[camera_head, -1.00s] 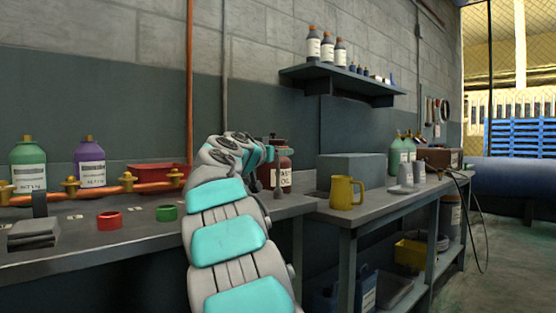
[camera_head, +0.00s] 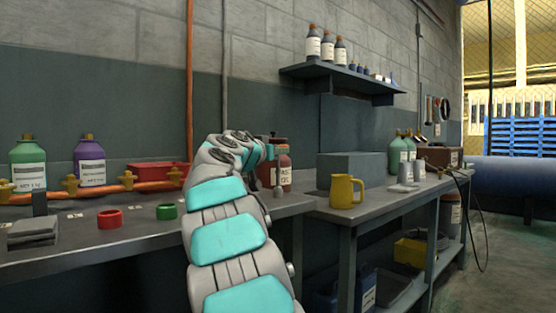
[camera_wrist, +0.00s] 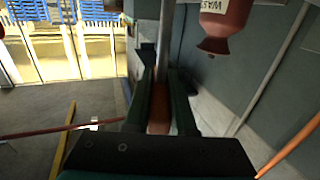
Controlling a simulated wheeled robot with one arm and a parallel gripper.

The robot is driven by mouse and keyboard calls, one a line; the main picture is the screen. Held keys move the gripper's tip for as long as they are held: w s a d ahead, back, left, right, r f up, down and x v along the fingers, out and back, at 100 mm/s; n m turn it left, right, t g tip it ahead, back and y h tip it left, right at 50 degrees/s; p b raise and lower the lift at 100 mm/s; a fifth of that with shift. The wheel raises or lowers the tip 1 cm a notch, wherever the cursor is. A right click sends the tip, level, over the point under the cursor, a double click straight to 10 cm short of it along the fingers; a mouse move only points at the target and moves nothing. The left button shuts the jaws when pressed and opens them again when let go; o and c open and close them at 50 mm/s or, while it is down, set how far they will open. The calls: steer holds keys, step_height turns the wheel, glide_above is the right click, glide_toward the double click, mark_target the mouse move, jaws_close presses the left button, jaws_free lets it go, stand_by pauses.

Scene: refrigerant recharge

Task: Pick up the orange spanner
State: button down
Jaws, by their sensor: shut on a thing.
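My gripper (camera_wrist: 163,76) shows in the wrist view with its two dark fingers shut on the orange spanner (camera_wrist: 159,108). The orange part lies between the fingers, and a grey shaft in line with it reaches up past the fingertips. The spanner's far end is cut off or hidden, so I cannot tell its full shape. In the head view my arm covers most of the gripper, and I cannot make out the spanner there.
A red-brown waste oil bottle (camera_head: 283,165) stands close beside my wrist; it shows upside down in the wrist view (camera_wrist: 226,22). A yellow jug (camera_head: 345,191) stands on the right bench.

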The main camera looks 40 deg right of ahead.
steer(key=shift+r, duration=0.1)
stand_by(0.3)
steer(key=shift+r+p, duration=0.5)
steer(key=shift+r, duration=1.25)
steer(key=s+a+r+b, duration=0.1)
steer(key=s+a, duration=1)
steer(key=a, duration=0.1)
steer(key=shift+r+b, duration=0.2)
steer(key=shift+b, duration=0.15)
steer(key=c, duration=1.4)
jaws_free()
jaws_close()
stand_by(0.7)
